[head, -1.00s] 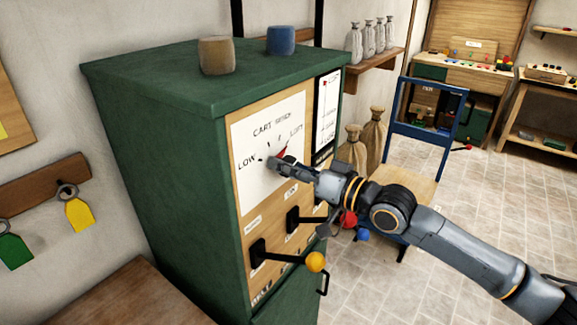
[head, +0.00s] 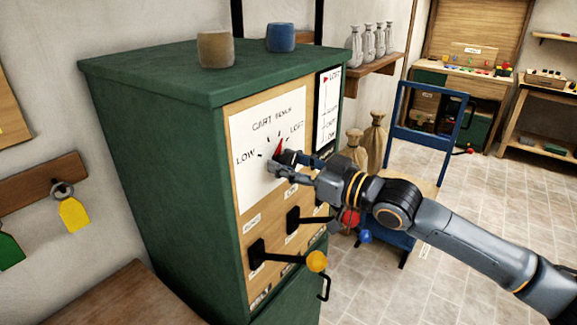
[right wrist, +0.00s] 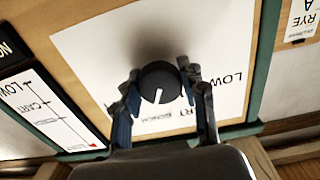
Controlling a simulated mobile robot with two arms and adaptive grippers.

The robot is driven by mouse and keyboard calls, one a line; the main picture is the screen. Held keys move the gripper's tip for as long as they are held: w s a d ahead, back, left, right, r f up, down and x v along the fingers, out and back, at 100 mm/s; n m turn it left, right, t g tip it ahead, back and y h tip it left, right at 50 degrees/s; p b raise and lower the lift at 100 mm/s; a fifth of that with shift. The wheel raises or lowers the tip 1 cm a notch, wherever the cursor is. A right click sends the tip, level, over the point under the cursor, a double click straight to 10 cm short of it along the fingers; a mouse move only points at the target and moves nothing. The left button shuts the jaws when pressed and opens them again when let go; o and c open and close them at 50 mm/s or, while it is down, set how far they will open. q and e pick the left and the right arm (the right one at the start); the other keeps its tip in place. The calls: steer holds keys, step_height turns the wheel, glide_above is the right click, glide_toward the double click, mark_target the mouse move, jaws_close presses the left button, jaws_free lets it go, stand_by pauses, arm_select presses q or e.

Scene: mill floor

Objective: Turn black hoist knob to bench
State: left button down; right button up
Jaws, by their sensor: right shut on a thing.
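The black hoist knob (right wrist: 158,82) sits on a white dial plate (right wrist: 105,50), which also shows on the panel in the head view (head: 250,180). My right gripper (head: 283,160) is at the knob; in the right wrist view its fingers (right wrist: 160,90) are shut on the knob's two sides. The knob's white line points down, close to the word BENCH. In the head view a red pointer (head: 279,147) slants up toward the BENCH side of the marks, left of LOFT. The gripper hides most of the knob there. My left gripper is not in view.
The green cabinet (head: 150,130) carries the panel. Below the dial are levers, one with a yellow ball (head: 317,261) and one near a red ball (head: 350,217). A height scale (head: 327,115) has a red mark near LOFT. A blue cart (head: 425,120) stands behind my right arm.

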steer(key=shift+n, duration=0.7)
steer(key=o, duration=1.2)
steer(key=shift+c, duration=0.2)
steer(key=shift+d, duration=0.1)
steer(key=v, duration=1.2)
